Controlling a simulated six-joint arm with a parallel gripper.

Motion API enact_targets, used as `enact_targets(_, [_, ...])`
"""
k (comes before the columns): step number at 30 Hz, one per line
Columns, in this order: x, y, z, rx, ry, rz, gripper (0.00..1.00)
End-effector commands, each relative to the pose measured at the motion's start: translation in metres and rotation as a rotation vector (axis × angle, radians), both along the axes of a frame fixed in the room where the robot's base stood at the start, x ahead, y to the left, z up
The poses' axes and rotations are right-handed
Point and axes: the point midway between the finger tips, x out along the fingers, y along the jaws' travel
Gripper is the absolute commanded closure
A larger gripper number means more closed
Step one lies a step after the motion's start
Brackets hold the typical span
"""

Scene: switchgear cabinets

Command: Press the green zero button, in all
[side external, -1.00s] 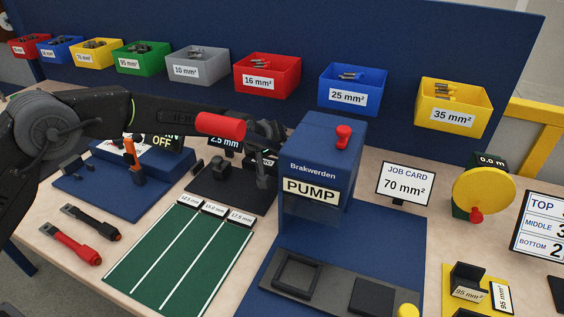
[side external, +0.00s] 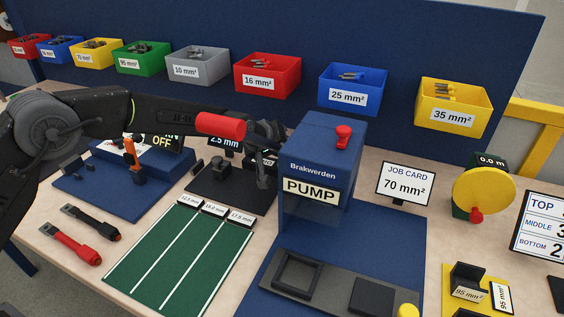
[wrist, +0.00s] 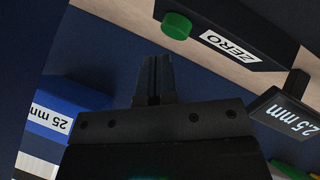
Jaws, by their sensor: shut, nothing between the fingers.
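The green button (wrist: 176,25) is a round green knob at the top of the wrist view, on a dark block beside a white ZERO label (wrist: 229,46). My gripper (wrist: 156,62) is shut with its two dark fingers together and nothing between them. In the wrist picture the fingertips show just below and left of the button, apart from it. In the side view my gripper (side external: 262,183) points down left of the blue PUMP box (side external: 325,155). The button is hidden there behind my arm and gripper.
A small display (wrist: 292,115) reading 2.5 mm stands right of the ZERO label. The PUMP box with its red knob (side external: 343,135) is close to my gripper's right. The green three-lane mat (side external: 180,258) in front is empty. Coloured bins line the back wall.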

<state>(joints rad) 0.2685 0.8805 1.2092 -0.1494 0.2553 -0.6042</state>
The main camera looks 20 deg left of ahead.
Motion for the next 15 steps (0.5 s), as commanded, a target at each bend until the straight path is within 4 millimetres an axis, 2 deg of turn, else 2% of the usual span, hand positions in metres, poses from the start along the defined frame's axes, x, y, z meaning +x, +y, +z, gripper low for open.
enact_targets(15, [-0.0001,-0.0003,-0.0086,0.000,0.000,0.000,1.00])
